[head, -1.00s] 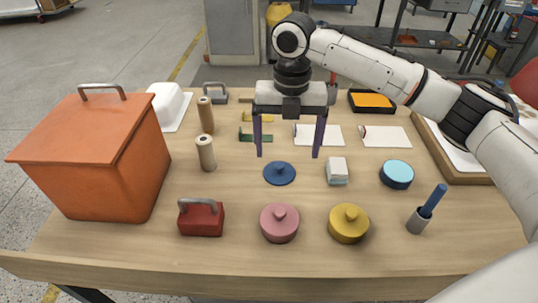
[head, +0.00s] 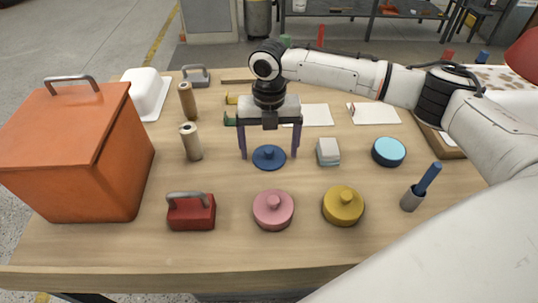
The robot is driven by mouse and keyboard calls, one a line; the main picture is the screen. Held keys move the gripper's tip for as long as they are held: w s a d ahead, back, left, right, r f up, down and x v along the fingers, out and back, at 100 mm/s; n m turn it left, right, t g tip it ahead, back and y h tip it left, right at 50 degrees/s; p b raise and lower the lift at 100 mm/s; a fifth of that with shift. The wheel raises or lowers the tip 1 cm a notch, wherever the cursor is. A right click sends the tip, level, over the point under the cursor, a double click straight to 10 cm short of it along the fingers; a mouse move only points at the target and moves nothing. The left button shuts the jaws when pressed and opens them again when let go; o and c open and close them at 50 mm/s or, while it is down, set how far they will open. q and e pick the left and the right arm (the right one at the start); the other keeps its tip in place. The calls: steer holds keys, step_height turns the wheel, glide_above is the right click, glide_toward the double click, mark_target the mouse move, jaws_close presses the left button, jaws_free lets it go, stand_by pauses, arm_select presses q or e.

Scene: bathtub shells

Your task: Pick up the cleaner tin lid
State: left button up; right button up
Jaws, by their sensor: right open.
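A flat dark blue lid with a small round knob (head: 269,158) lies on the wooden table, near its middle; it looks like the cleaner tin lid. My right gripper (head: 269,156) is open and points straight down over it. One finger is on the left of the lid and one on the right, with the knob between them. The fingertips are low, near the lid's height; I cannot tell whether they touch it. Nothing is held. My left gripper is not in view.
In front stand a pink round lidded tin (head: 273,209), a yellow one (head: 343,205) and a red block with a handle (head: 191,211). A pale block (head: 328,152) and a light blue round tin (head: 389,152) are to the right. An orange box (head: 80,150) stands left.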

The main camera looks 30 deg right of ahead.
steer(key=shift+f, duration=0.15)
steer(key=c, duration=1.2)
